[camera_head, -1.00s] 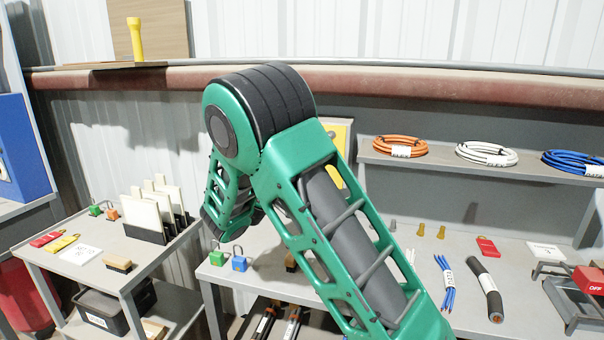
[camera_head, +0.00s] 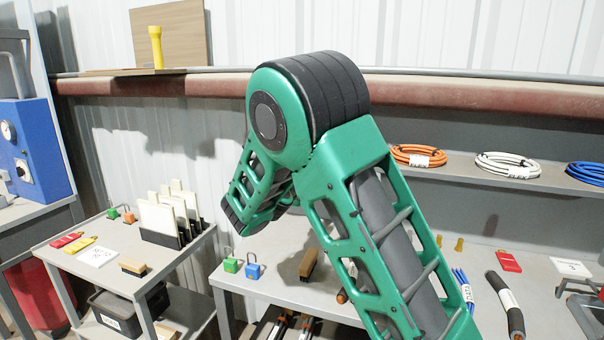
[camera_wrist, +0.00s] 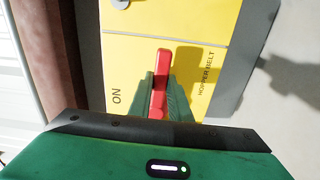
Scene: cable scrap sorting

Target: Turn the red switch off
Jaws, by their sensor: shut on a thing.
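The red switch (camera_wrist: 161,62) is a narrow red lever on a yellow panel (camera_wrist: 204,22) in the wrist view. The panel carries the words ON and HOPPER BELT on either side of the lever. My gripper (camera_wrist: 160,82) is shut on the lever, with its green fingers along both sides of it. The lever's far end sticks out past the fingers, and its base is partly hidden by them. In the head view my arm's green links hide the gripper and the switch.
A bench (camera_head: 290,288) holds padlocks, a brush, cable pieces and red tags. A shelf (camera_head: 460,172) above it bears cable coils. A small cart (camera_head: 60,262) stands at left, with a blue box (camera_head: 30,150) behind it. A red-brown beam (camera_head: 215,86) runs along the wall.

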